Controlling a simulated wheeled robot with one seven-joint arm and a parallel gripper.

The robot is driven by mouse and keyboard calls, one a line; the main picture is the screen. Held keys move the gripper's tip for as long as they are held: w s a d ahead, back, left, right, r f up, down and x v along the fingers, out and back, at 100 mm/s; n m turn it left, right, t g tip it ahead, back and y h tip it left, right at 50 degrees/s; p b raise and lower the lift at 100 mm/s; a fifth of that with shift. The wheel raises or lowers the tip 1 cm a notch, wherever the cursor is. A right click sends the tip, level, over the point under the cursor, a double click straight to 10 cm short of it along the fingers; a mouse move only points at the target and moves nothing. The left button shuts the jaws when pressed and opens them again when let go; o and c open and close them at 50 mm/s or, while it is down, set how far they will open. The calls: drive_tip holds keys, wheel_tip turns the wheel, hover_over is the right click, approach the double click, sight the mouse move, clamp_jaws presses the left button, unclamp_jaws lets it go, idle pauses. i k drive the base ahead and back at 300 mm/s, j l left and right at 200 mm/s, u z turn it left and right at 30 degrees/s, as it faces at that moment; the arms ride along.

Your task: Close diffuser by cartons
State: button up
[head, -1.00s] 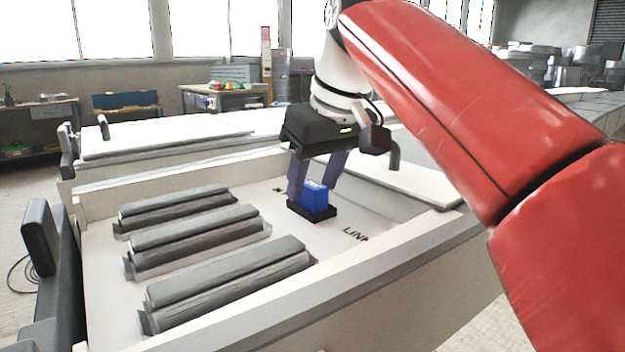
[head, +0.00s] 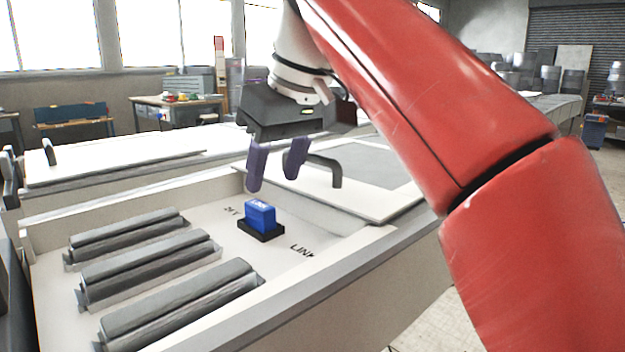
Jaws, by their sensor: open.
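A white panel (head: 345,200) lies across the right end of an open white tray-like box (head: 330,290); it may be the diffuser, but I cannot be sure. A dark grey bent handle (head: 336,170) stands on it, just right of my gripper. My gripper (head: 273,182) is open and empty, its two purple fingers pointing down above and a little behind a blue block (head: 260,215). The block, with light lettering on top, sits in a black base (head: 262,231) on the box floor, apart from the fingers. I see no cartons.
Several grey ribbed bars (head: 170,300) lie in the left part of the box. Dark lettering marks the floor beside the black base. Another box with a white lid (head: 120,165) stands behind. A workbench (head: 180,105) is at the back.

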sight(365, 181)
drive_tip(key=k+l, duration=0.7)
drive_tip(key=k, duration=0.1)
